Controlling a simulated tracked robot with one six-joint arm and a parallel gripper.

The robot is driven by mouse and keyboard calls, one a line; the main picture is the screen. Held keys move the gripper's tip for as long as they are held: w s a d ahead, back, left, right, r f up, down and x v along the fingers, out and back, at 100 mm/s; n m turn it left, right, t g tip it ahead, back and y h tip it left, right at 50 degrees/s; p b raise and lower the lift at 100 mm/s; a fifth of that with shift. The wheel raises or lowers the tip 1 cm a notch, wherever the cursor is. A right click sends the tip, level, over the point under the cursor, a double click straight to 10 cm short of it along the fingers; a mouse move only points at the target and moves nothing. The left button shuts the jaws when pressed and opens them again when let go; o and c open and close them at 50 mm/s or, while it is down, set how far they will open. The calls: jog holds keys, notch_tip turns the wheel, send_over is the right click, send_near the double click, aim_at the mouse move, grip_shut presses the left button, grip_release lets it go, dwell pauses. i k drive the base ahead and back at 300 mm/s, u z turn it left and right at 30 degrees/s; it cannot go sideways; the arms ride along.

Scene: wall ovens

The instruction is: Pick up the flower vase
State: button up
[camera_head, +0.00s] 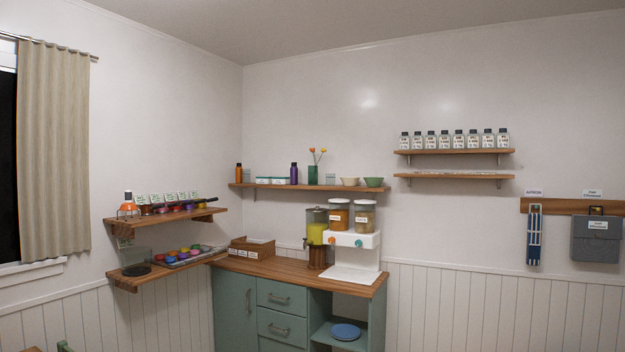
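The flower vase (312,175) is a small green vessel with a few orange and yellow flowers standing up out of it. It stands upright on the long wooden wall shelf (270,186) above the counter, in the head view. A pale jar (330,179) is close on its right and a purple bottle (294,173) is on its left. My gripper is not in view.
Below the shelf stands a green cabinet with a wooden top (333,282), carrying a drink dispenser (317,228) and a white two-jar dispenser (351,241). Bowls (374,182) sit right of the vase. Corner shelves (172,215) project at left.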

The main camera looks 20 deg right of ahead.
aim_at(312, 169)
jog(key=k, duration=0.5)
jog(key=z, duration=0.6)
jog(key=i, duration=3)
